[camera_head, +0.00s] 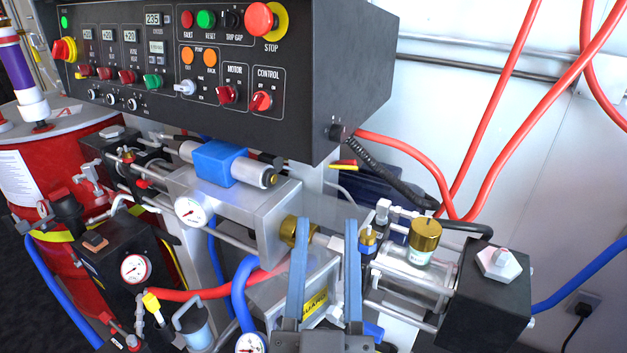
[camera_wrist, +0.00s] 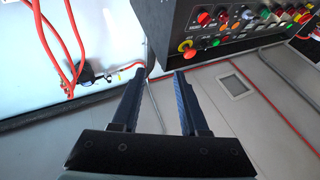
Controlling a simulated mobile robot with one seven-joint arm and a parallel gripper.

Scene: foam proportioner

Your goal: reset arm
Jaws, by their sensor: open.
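My gripper (camera_head: 328,224) shows at the bottom centre of the head view, its two blue-grey fingers upright and apart with nothing between them. It overlaps the proportioner's metal pump parts in the picture; whether it touches them I cannot tell. In the wrist view the open gripper (camera_wrist: 159,73) points toward the grey floor and the white wall. The black control box (camera_head: 225,70) with its buttons and knobs stands above and left of the gripper in the head view. It also shows at the upper right of the wrist view (camera_wrist: 220,52).
A red drum (camera_head: 60,180) stands at far left. A gold-capped cylinder (camera_head: 425,236) and a black block (camera_head: 487,290) lie right of the gripper. Red hoses (camera_head: 508,140) hang along the white wall, and a blue hose (camera_head: 580,283) runs right. Gauges and hoses crowd the left.

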